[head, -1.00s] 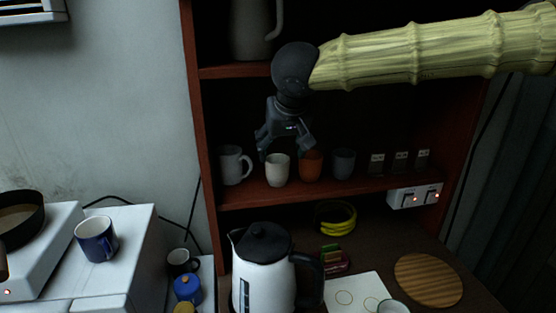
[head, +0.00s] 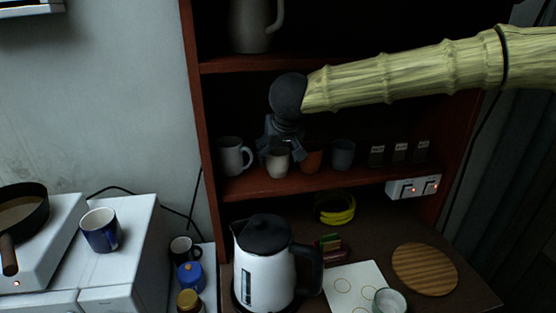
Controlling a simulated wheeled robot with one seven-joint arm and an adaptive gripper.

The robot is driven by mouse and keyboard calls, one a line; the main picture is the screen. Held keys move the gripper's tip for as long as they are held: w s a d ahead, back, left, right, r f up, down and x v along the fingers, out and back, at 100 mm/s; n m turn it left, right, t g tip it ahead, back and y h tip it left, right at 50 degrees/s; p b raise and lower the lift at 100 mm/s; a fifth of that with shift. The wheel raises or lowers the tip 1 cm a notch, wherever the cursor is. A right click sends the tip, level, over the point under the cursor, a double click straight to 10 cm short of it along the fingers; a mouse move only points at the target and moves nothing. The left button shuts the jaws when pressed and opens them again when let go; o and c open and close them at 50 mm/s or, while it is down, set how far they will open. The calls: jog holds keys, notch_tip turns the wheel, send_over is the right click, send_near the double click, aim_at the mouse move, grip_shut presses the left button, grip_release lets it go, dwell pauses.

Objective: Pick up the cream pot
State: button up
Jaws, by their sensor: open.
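The cream pot (head: 278,165) stands upright on the middle shelf of the red-brown cupboard, between a grey mug and a terracotta pot (head: 312,161). My gripper (head: 280,152) is open, reaching down at the cream pot, with its fingers around the pot's upper part in this view. The gripper hides part of the pot's rim and part of the terracotta pot's top. I cannot tell whether the fingers touch the cream pot.
A grey mug (head: 233,157) stands left on the same shelf (head: 350,181); a grey cup (head: 342,154) and small labelled jars (head: 400,153) stand right. The upper shelf (head: 235,65) is above my gripper. A white kettle (head: 264,265) stands below.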

jog(key=shift+x, duration=1.05)
jog(key=c, duration=0.9)
jog(key=shift+c, duration=0.3)
jog(key=shift+r+p, duration=0.2)
jog(key=shift+p, duration=0.3)
